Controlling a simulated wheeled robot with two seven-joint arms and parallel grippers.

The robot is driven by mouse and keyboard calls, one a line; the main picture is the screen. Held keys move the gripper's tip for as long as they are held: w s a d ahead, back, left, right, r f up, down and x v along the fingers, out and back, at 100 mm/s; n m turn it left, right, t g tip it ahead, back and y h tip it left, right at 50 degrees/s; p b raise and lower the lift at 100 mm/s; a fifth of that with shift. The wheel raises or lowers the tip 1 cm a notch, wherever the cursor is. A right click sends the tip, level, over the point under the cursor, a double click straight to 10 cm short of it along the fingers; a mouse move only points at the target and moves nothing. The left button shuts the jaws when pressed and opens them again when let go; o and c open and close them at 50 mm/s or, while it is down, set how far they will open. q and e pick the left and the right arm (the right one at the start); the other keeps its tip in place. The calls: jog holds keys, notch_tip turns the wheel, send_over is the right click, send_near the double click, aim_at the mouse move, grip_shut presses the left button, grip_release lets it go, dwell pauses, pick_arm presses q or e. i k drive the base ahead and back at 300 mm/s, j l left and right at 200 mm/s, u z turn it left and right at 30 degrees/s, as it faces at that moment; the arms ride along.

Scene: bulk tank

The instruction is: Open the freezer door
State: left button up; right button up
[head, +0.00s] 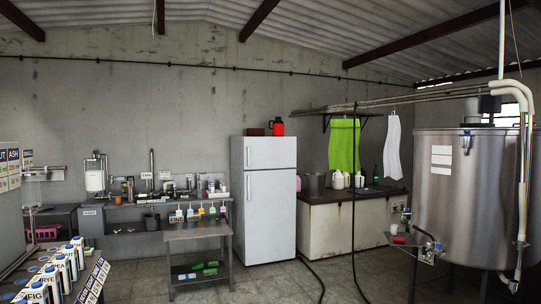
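A white two-door fridge-freezer (264,200) stands upright against the back wall, a little right of the middle in the head view. Its smaller upper door (270,153) and its taller lower door (268,218) both look shut. Thin vertical handles show near the left edge of the doors. The fridge is across the room from me, with bare floor in front of it. Neither of my grippers shows in the head view.
A metal table (197,232) with bottles stands left of the fridge. A rusty counter (345,225) stands right of it. A large steel tank (466,185) fills the right side. Dark hoses (312,270) lie on the floor. A carton rack (60,272) is at front left.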

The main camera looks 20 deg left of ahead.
aim_at(259, 153)
jog(key=u, duration=0.35)
jog(key=i, duration=8.05)
jog(key=u, duration=0.35)
